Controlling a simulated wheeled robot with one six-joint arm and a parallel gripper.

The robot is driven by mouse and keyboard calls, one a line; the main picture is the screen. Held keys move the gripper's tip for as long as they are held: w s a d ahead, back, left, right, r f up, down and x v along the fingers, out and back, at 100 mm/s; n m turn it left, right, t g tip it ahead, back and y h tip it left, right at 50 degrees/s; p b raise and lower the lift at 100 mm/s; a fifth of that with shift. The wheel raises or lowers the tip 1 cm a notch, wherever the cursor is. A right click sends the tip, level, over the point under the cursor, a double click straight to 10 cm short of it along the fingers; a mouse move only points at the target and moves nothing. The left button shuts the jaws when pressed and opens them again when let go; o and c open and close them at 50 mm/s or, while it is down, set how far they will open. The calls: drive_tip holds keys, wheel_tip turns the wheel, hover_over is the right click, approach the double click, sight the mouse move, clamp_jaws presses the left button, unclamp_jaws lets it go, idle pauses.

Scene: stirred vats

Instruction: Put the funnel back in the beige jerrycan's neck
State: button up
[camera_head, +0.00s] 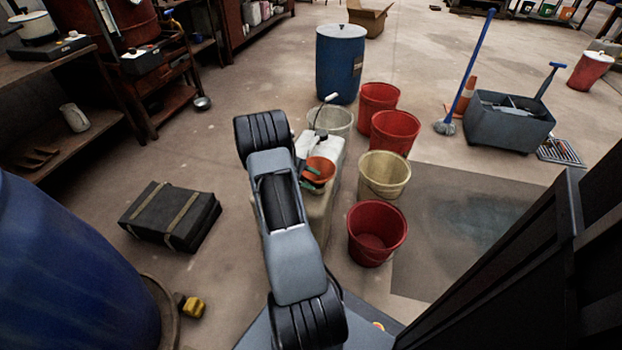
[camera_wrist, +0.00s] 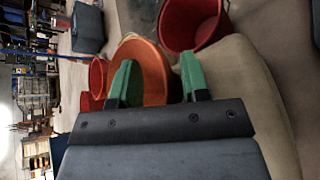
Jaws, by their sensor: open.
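The orange funnel (camera_head: 321,167) shows bowl up at the beige jerrycan's far end in the head view. In the wrist view the funnel (camera_wrist: 145,65) is large, just beyond and between my green fingers. The beige jerrycan (camera_head: 322,212) stands on the floor, partly hidden by my arm; its pale side (camera_wrist: 262,90) fills the right of the wrist view. My gripper (camera_wrist: 157,78) is open, its fingers on either side of the funnel's near part. I cannot tell whether they touch it. The neck and the funnel's spout are hidden, so I cannot tell whether the funnel is seated.
A white container (camera_head: 333,147) stands just beyond the funnel. Red buckets (camera_head: 377,232) and a cream bucket (camera_head: 384,174) line the right side. A blue drum (camera_head: 340,65) is farther back. A dark case (camera_head: 170,215) lies left, with bare floor between it and my arm.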

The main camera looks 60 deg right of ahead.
drive_tip(key=p+v, duration=0.4)
drive_tip(key=v, duration=1)
